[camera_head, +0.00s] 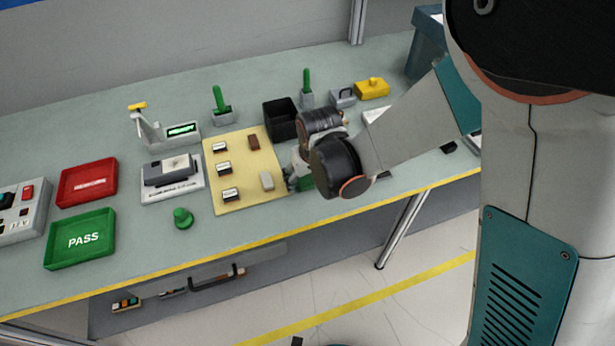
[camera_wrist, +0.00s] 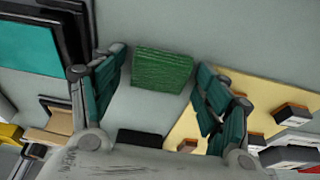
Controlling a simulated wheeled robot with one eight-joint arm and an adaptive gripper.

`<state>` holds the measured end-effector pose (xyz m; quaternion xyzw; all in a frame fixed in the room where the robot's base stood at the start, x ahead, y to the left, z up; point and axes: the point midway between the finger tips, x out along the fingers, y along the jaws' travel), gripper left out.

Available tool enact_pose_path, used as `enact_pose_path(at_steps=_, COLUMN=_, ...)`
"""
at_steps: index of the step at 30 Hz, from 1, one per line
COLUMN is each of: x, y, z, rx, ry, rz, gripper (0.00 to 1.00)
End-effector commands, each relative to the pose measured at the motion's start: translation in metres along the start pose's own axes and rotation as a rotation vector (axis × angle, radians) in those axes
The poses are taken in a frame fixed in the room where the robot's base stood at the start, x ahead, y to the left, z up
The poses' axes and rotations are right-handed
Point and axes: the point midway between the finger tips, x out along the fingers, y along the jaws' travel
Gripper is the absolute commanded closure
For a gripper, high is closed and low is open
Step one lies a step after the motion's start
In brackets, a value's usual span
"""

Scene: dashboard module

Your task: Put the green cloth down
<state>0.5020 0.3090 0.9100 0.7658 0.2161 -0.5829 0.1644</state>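The green cloth (camera_wrist: 162,70) is a small textured green block-like piece on the grey bench top. In the wrist view it lies between the two teal fingers of my gripper (camera_wrist: 162,82), with a gap on each side. The fingers are spread wide and do not appear to touch it. In the head view my gripper (camera_head: 297,178) is low over the bench at the right edge of the yellow board.
The yellow board (camera_head: 227,189) with small blocks lies left of my gripper. A black bin (camera_head: 281,120) stands behind it, with a yellow box (camera_head: 372,89) at back right. Red (camera_head: 88,183) and green PASS (camera_head: 80,240) trays are at left. The bench's yellow-striped front edge is close.

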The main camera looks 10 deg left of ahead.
Motion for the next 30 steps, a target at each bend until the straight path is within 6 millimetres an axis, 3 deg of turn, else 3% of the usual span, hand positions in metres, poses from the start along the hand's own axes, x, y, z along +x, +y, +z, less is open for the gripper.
enact_pose_path(at_steps=18, x=-0.118, y=0.001, z=-0.01, rx=0.0, ry=0.001, rz=0.0, gripper=0.31)
enact_pose_path(at_steps=24, x=-0.137, y=0.001, z=-0.009, rx=0.0, ry=0.001, rz=0.0, gripper=0.31)
enact_pose_path(at_steps=30, x=-0.142, y=0.001, z=-0.009, rx=0.0, ry=0.001, rz=0.0, gripper=0.31)
